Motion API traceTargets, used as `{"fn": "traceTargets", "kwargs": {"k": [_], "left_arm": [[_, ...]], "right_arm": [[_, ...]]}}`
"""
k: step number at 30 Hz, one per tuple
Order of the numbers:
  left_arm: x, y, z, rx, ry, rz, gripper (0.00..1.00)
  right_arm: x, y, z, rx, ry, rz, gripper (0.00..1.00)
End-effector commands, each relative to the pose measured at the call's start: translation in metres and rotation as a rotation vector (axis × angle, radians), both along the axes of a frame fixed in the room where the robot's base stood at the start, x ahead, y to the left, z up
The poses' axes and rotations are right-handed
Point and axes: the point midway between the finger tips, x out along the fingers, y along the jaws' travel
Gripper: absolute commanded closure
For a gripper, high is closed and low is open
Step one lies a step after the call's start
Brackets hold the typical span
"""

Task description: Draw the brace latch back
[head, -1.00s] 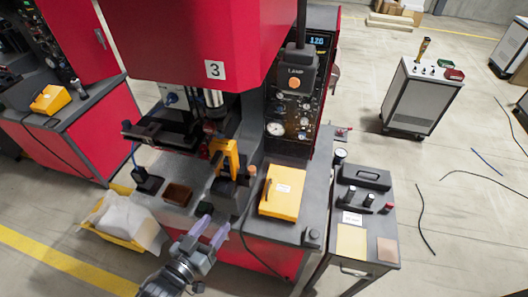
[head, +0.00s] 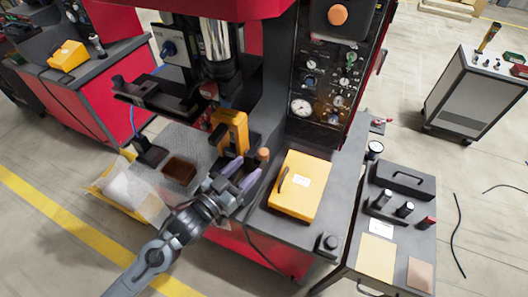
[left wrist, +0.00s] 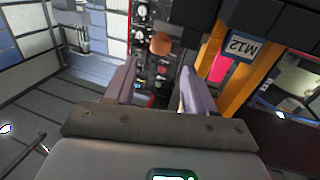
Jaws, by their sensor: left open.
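A yellow brace (head: 231,132) stands on the machine's bed under the press ram. In the left wrist view its yellow bars carry an M12 label (left wrist: 240,47). A small orange-brown knob (head: 264,154), which looks like the latch handle, sits just right of the brace; it also shows in the left wrist view (left wrist: 160,43), ahead of the gap between my fingers. My left gripper (head: 241,173) is open and empty, its pale purple fingers in front of the brace and short of the knob. The latch's lower part is hidden. My right gripper is not in view.
A yellow case (head: 299,185) lies on the bench right of the brace. A brown tray (head: 179,169) and a dark block (head: 150,154) sit to the left. A bin with a white liner (head: 128,188) stands at the front left. The ram (head: 216,45) hangs above.

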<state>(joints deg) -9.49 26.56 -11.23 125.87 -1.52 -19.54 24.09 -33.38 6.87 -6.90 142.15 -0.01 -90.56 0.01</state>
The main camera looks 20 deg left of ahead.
Motion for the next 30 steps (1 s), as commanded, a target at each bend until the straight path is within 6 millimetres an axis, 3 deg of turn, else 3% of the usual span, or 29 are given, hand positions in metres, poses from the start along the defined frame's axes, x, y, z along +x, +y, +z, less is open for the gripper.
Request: {"fn": "traceTargets", "kwargs": {"k": [9,15,29,30], "left_arm": [[0.049,-0.016,0.001,-0.001,-0.002,0.001,0.45],[0.069,-0.023,0.0,0.0,-0.001,0.001,0.45],[0.077,-0.026,0.0,0.0,0.0,0.0,0.45],[0.077,-0.026,0.0,0.0,0.0,0.0,0.51]], "right_arm": [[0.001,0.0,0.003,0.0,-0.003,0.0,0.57],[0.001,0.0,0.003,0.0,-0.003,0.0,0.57],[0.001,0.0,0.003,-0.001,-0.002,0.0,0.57],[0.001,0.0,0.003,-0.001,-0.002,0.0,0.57]]}}
